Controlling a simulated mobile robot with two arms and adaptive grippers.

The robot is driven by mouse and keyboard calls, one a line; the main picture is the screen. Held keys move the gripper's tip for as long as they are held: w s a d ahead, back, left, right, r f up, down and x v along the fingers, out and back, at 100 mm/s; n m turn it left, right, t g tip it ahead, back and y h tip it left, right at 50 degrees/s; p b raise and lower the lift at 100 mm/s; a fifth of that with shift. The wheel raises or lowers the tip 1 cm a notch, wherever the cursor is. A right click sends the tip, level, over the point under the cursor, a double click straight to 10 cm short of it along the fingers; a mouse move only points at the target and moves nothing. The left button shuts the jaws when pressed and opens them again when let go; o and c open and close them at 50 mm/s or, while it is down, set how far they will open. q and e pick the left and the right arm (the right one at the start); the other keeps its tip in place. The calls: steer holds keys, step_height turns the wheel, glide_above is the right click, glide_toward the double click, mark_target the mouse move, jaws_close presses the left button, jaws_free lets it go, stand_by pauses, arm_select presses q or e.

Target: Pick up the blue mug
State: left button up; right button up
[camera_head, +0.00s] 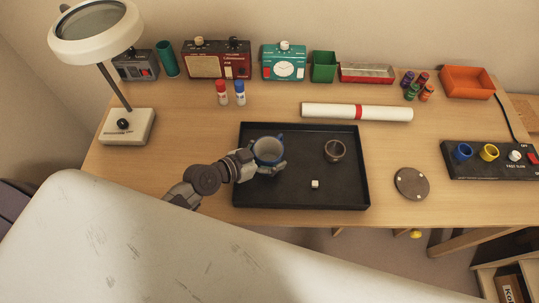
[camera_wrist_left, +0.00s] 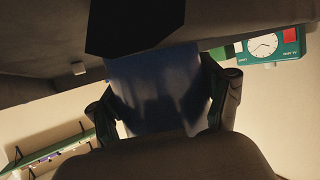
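The blue mug (camera_head: 268,151) is upright over the left half of the black tray (camera_head: 300,198), with its pale inside facing up. I cannot tell whether its base touches the tray. My left gripper (camera_head: 262,167) reaches in from the left with one finger on each side of the mug. In the left wrist view the mug's dark blue wall (camera_wrist_left: 155,90) fills the space between the fingers of my left gripper (camera_wrist_left: 165,95), which look closed against it. The mug's handle is not clear. My right gripper is not in view.
On the tray are a brown cup (camera_head: 335,151) and a small white cube (camera_head: 315,184). A round coaster (camera_head: 411,183) lies to the right. A white roll (camera_head: 357,112) and two small bottles (camera_head: 231,93) are behind. A magnifier lamp (camera_head: 126,126) stands at the left.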

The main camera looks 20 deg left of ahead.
arm_select(q)
steer(key=c, duration=0.8)
steer(key=shift+r, duration=0.1)
